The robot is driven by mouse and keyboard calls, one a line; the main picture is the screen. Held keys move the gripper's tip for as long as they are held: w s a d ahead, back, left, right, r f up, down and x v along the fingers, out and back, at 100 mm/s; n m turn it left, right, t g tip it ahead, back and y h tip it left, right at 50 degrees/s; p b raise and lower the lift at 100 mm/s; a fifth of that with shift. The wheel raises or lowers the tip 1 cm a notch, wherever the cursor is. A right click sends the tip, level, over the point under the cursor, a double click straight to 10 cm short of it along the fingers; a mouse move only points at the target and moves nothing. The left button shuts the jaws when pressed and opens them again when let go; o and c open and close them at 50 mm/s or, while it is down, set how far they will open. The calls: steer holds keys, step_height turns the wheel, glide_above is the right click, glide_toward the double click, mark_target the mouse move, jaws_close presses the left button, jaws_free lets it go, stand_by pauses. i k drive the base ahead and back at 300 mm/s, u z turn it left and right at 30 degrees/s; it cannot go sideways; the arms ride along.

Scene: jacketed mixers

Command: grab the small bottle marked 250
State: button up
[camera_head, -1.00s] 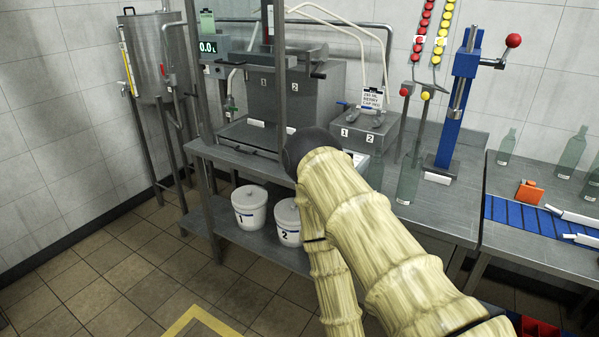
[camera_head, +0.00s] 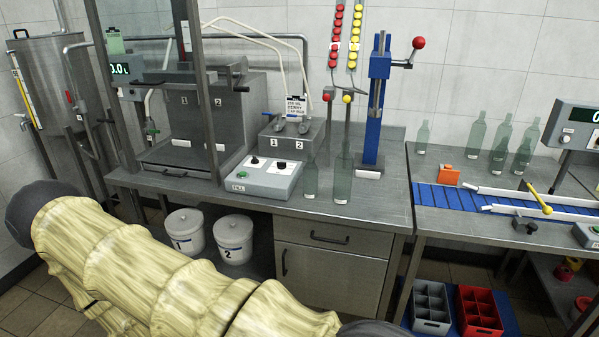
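Two clear greenish bottles stand upright on the steel bench, a shorter one (camera_head: 311,182) and a taller one (camera_head: 343,180) to its right. Each has a small white label low down, too small to read. A small bottle (camera_head: 422,139) stands alone at the back left of the conveyor table. Several more bottles (camera_head: 499,156) of differing heights stand in a group behind the conveyor. I cannot read 250 on any of them. My arm, in a cream cover, crosses the lower left, apart from all the bottles. My gripper is not in view.
A control box marked FILL (camera_head: 264,178) sits left of the bench bottles, and a blue lever press (camera_head: 376,110) stands behind them at right. The bench front right of the bottles is clear. Crates (camera_head: 478,310) sit below.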

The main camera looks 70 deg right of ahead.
mark_target(309, 170)
steer(key=u, duration=0.05)
steer(key=i, duration=1.8)
steer(key=z, duration=2.35)
